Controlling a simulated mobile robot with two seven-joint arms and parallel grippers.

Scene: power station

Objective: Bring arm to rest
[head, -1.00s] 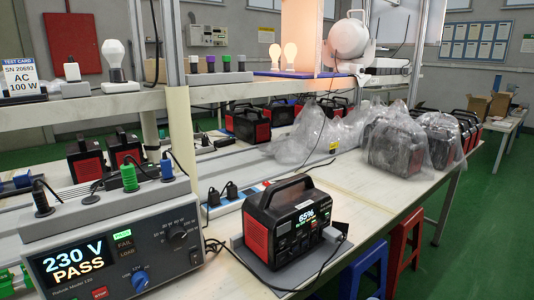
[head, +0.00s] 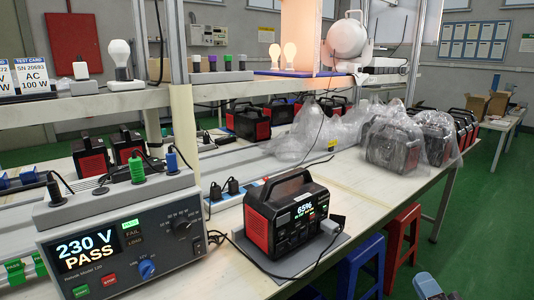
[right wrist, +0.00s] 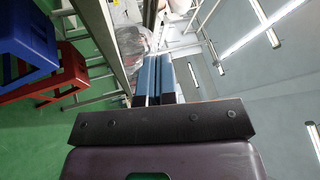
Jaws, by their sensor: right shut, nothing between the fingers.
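My right gripper (head: 428,286) shows only in part at the bottom right corner of the head view, in front of the green floor and right of the red stool. In the right wrist view its two blue fingers (right wrist: 156,66) lie close together, shut and empty. They point toward the workbench and the plastic-wrapped goods. They touch nothing that I can see. My left gripper is in neither view.
A power station (head: 293,222) reading 65% stands on a grey mat on the bench. A tester (head: 120,245) reads 230 V PASS. A blue stool (head: 361,264) and a red stool (head: 402,240) stand by the bench. Green floor (head: 487,240) is clear at right.

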